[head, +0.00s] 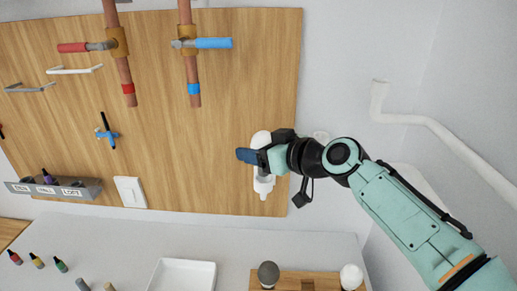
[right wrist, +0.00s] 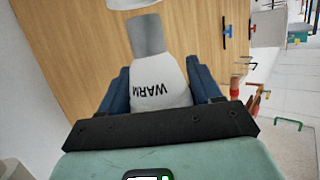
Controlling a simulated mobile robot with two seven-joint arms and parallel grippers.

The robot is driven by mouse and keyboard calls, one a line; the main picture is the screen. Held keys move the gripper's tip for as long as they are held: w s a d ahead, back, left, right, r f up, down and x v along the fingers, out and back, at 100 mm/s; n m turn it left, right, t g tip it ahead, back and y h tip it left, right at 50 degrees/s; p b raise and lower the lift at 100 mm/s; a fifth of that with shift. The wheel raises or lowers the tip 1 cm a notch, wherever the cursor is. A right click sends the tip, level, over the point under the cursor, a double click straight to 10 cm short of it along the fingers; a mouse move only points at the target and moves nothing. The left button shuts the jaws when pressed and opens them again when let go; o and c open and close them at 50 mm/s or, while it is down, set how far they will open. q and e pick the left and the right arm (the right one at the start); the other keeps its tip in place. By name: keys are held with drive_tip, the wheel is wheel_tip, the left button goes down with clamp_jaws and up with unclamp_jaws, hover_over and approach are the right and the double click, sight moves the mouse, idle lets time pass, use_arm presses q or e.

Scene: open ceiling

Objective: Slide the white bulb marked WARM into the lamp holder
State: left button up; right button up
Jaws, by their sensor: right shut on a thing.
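My right gripper (head: 258,157) is shut on the white bulb (head: 261,139) in front of the wooden board. In the right wrist view the bulb (right wrist: 160,88) sits between the blue fingers, with WARM upside down on its glass and its grey base pointing up the picture. In the head view the rounded glass shows above the fingers, so the base points down. The white lamp holder (head: 263,186) is on the board just below; its edge also shows in the right wrist view (right wrist: 130,3). The base looks apart from it, but the depth is unclear. My left gripper is out of view.
The wooden board (head: 215,110) carries pipes with a red valve handle (head: 73,47) and a blue one (head: 213,43).

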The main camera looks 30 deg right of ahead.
use_arm(q)
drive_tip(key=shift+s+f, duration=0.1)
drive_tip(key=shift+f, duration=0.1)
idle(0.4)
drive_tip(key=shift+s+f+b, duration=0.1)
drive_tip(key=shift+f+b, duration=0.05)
drive_tip(key=shift+b, duration=0.15)
use_arm(e)
drive_tip(key=shift+f, duration=0.2)
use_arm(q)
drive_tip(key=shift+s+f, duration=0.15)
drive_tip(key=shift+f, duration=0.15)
use_arm(e)
drive_tip(key=shift+f, duration=0.25)
use_arm(q)
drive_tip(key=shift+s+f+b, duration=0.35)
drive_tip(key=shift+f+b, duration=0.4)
drive_tip(key=shift+b, duration=0.05)
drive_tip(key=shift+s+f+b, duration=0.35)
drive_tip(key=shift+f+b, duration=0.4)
drive_tip(key=shift+b, duration=0.05)
use_arm(e)
drive_tip(key=shift+f, duration=1.35)
drive_tip(key=o, duration=1.1)
drive_tip(key=shift+r, duration=0.1)
